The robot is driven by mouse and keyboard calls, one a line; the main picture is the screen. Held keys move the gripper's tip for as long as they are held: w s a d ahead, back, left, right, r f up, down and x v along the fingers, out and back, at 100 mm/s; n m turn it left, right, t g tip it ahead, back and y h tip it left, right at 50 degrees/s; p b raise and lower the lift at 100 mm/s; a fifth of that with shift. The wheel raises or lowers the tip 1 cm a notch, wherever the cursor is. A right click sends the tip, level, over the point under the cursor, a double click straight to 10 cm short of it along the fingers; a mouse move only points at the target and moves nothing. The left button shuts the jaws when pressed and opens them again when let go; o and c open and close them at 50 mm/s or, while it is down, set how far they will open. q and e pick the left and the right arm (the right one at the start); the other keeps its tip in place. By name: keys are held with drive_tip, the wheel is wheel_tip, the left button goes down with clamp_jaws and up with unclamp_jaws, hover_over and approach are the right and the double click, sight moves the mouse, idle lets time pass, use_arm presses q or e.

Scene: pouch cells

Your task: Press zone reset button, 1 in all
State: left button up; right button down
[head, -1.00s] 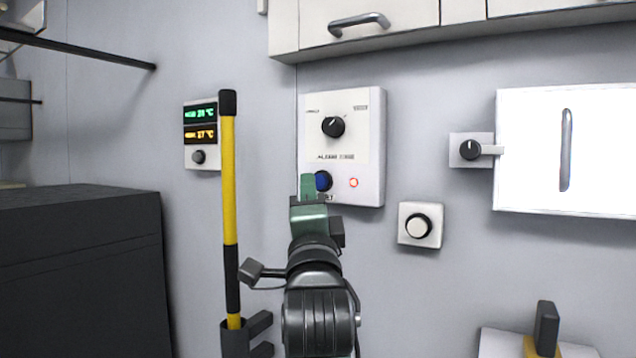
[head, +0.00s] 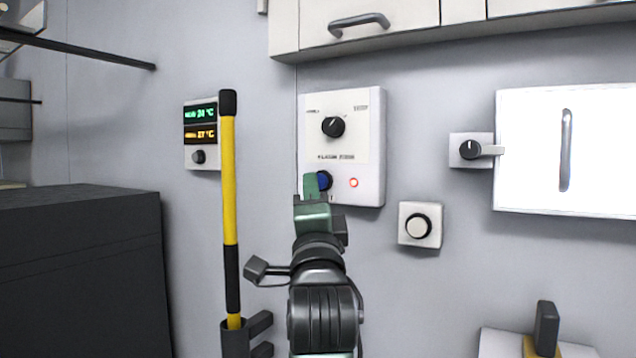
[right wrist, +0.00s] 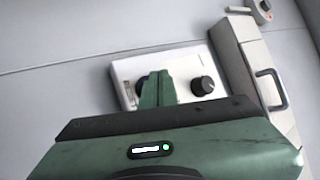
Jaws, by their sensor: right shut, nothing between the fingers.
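The fingers hide most of the button there. I cannot tell whether they touch it. My left gripper is not in view.
A yellow-and-black pole (head: 229,190) stands upright left of my right arm. A display unit (head: 201,135) hangs beyond it. A white round button box (head: 420,225) and a knob box (head: 471,150) are to the right. A cabinet (head: 380,38) is above; a dark box (head: 80,270) stands left.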

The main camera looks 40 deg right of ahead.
drive_tip(key=shift+w+d, duration=0.2)
drive_tip(key=shift+d, duration=0.3)
idle(0.4)
drive_tip(key=shift+a, duration=0.15)
drive_tip(key=shift+s+a, duration=0.35)
drive_tip(key=shift+a, duration=0.35)
drive_tip(key=shift+s+a+b, duration=0.15)
drive_tip(key=shift+s+a, duration=0.2)
drive_tip(key=shift+a, duration=0.4)
drive_tip(key=shift+s+a+b, duration=0.1)
drive_tip(key=shift+s+a, duration=0.2)
drive_tip(key=shift+a, duration=0.5)
drive_tip(key=shift+s+a+b, duration=0.15)
drive_tip(key=shift+s+a, duration=0.2)
drive_tip(key=shift+a, duration=0.4)
